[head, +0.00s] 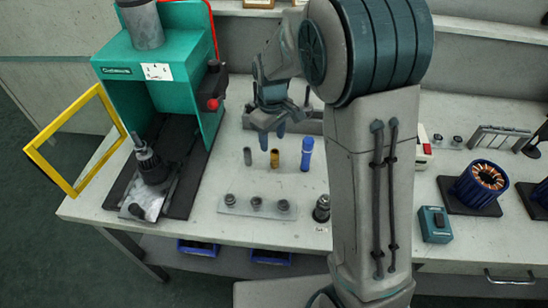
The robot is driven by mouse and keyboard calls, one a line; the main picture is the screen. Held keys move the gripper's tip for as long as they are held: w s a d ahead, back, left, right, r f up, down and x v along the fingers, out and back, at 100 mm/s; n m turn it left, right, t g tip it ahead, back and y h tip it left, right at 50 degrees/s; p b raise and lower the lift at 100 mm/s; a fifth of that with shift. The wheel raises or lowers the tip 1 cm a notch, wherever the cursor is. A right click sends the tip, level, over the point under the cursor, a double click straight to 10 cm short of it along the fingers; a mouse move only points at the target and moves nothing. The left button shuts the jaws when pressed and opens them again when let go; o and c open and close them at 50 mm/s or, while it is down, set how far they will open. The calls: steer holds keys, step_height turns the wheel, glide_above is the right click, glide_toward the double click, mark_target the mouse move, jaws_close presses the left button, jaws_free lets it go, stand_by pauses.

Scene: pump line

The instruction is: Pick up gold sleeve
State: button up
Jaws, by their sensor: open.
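The gold sleeve (275,159) is a small upright cylinder on the white bench, in the middle of a short row. Part of the bench behind is hidden by my arm.
A green press (165,70) with a yellow frame (75,140) stands at the left. A plate with several dark knobs (257,206) lies in front of the sleeves. A copper-wound part (480,185) and a teal box (434,224) sit at the right.

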mark_target(275, 158)
step_height(275, 158, down, 4)
steer(key=shift+r, duration=0.2)
steer(key=shift+s+d+f+p, duration=0.1)
steer(key=shift+d+f+p, duration=0.05)
steer(key=shift+f, duration=1.2)
steer(key=shift+s+d+f+p, duration=0.1)
steer(key=shift+d+f+p, duration=0.05)
steer(key=shift+f, duration=1.2)
steer(key=c, duration=0.9)
